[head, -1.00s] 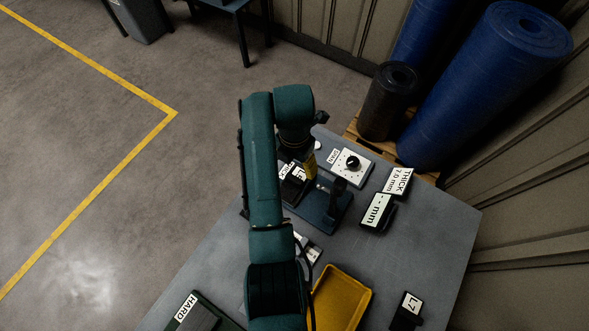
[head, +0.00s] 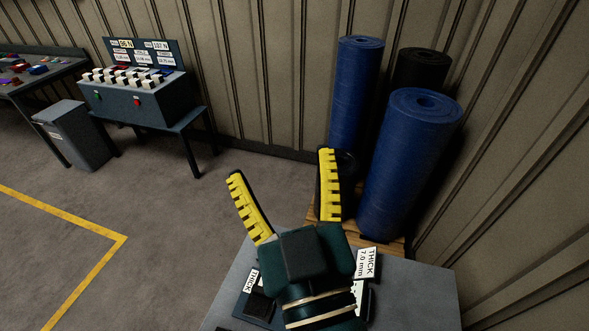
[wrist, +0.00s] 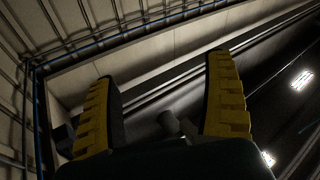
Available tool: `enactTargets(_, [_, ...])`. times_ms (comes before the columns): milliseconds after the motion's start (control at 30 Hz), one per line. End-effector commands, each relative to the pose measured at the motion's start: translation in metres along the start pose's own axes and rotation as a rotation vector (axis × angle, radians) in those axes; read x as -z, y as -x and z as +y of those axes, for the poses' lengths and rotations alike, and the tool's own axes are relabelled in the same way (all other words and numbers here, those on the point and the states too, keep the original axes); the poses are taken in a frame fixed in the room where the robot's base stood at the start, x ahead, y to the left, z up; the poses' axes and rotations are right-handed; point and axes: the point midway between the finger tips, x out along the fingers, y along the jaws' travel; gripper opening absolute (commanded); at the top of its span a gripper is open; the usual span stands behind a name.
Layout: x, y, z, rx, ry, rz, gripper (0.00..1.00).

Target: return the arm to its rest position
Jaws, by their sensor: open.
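My gripper (head: 290,195) is raised above the work table in the head view, its two yellow ribbed fingers spread apart. It is open, with nothing between the fingers. In the wrist view my gripper (wrist: 165,95) also shows both fingers wide apart, with only the wall, dark ceiling and lights beyond them. My wrist and arm cover much of the table (head: 420,295) in the head view.
A THICK 7.0 mm sign (head: 367,263) and another THICK label (head: 251,281) are on the table. Blue rolls (head: 412,160) and a black roll (head: 420,70) stand behind it on a pallet. A machine (head: 140,95) and a bin (head: 75,135) stand at the back left. Floor at left is clear.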

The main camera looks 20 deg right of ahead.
Motion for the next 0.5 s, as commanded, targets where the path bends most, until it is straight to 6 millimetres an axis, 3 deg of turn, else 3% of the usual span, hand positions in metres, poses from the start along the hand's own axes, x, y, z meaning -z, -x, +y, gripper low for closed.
enactTargets(33, [0.017,0.014,0.006,-0.014,-0.076,0.062,0.85])
enactTargets(100, [0.032,0.027,0.011,-0.022,-0.152,0.118,0.85])
enactTargets(400, [0.039,0.030,0.012,-0.023,-0.183,0.139,0.85])
enactTargets(500, [0.051,0.028,0.014,-0.023,-0.183,0.138,0.85])
